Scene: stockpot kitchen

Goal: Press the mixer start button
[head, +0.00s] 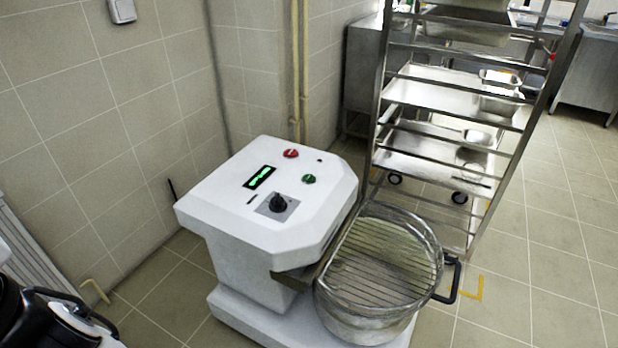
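The mixer (265,240) is a white machine with a sloped top panel, standing on the tiled floor in the middle of the head view. On its panel are a green button (309,179) and a red button (291,153) further back. A black knob (278,203) and a small display (260,177) with green marks are also on the panel. Nothing covers the buttons. Its steel bowl (365,320) with a wire guard (385,262) sits at the right front. My gripper is not in view; a black and white part at the lower left seems to be my arm.
A steel rack (375,150) on casters with trays stands behind and right of the mixer. A tiled wall with yellow pipes (299,70) is behind it. A black handle (452,282) sticks out right of the bowl. The floor at right is clear.

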